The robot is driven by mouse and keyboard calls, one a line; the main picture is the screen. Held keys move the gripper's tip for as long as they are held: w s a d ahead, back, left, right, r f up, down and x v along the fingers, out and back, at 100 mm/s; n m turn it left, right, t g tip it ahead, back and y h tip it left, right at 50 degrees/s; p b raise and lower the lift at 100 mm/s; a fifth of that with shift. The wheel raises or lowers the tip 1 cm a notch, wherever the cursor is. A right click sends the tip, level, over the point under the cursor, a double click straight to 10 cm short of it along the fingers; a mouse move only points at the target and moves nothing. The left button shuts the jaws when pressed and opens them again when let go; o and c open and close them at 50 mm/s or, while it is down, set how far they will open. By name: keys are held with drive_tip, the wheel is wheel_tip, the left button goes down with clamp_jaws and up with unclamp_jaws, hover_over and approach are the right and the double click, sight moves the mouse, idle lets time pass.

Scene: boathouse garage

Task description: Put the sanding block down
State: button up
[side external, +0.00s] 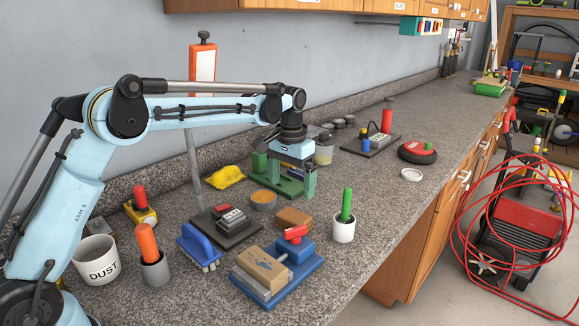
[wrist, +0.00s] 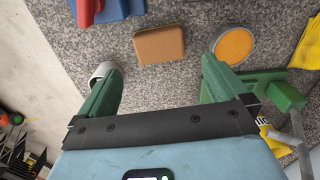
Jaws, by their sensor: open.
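A plain brown block (side external: 293,218), which looks like the sanding block, lies flat on the granite counter. In the wrist view, the brown block (wrist: 160,44) lies ahead of the fingertips, with bare counter around it. My gripper (side external: 285,182) is above the counter, behind the block in the side view. Its green fingers stand wide apart in the wrist view (wrist: 161,68), with nothing between them. The gripper is open and apart from the block. A second, printed wooden block (side external: 262,268) sits in a blue vise (side external: 304,268) with a red handle.
A tin with orange contents (side external: 263,200) and a green fixture (side external: 277,181) are close to the gripper. A white cup with a green handle (side external: 344,231) stands right of the block. A blue brush (side external: 199,247) and dark plate (side external: 226,234) are left. The counter's front edge is right.

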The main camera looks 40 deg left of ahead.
drive_tip(key=s+d+r+t, duration=0.2)
drive_tip(key=s+r+t, duration=0.1)
drive_tip(key=s+r, duration=0.6)
drive_tip(key=s+f+t, duration=0.2)
drive_tip(key=s+f, duration=0.1)
drive_tip(key=s, duration=0.4)
drive_tip(key=s+f+t, duration=0.2)
drive_tip(key=s+f, duration=0.1)
drive_tip(key=s, duration=0.4)
drive_tip(key=shift+d+f+m, duration=0.15)
drive_tip(key=shift+d+m, duration=0.25)
drive_tip(key=shift+w, duration=0.1)
